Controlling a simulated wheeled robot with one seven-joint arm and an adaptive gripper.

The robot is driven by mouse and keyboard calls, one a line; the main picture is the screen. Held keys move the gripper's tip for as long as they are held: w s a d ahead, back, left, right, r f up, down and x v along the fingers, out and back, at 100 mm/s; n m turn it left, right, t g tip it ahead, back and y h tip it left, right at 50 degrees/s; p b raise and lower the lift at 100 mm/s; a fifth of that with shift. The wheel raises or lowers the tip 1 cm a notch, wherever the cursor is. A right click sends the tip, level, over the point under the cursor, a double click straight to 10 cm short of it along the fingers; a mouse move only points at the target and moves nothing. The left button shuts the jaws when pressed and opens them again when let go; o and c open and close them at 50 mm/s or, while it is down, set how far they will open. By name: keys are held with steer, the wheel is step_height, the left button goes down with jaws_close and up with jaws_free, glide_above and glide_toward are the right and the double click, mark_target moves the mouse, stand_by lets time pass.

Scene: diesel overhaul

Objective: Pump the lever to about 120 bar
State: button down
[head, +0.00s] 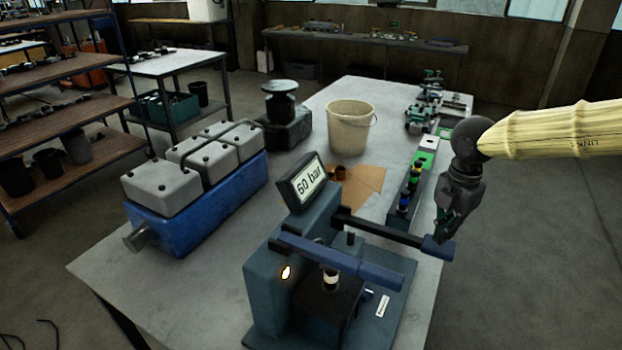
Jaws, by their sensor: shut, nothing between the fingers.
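The blue-green pump (262,285) stands on the near end of the grey table. Its tilted display (303,182) reads 60 bar. A dark lever (385,229) runs rightward from the pump body to a blue end grip (437,248). A second bar with a long blue handle (345,263) crosses the front of the pump. My gripper (443,238) points down at the first lever's end grip, shut and empty. Its fingertips overlap the grip in the picture; I cannot tell whether they touch it. A small dark block with a white-banded part (331,280) sits under the front handle.
A blue engine block with grey covers (195,190) stands left of the pump. A beige bucket (350,127), a brown sheet (362,190) and a strip of coloured parts (408,190) lie behind it. The floor to the right is clear.

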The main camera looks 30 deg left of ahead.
mark_target(436, 251)
steer(key=shift+a+f+b, duration=0.2)
steer(key=shift+f+b, duration=0.7)
steer(key=shift+f, duration=2.6)
steer(key=r+p, duration=0.6)
steer(key=r, duration=0.1)
steer(key=shift+d, duration=0.4)
steer(key=shift+r, duration=0.1)
step_height(436, 251, up, 4)
steer(key=p, duration=0.3)
steer(key=shift+p, duration=0.35)
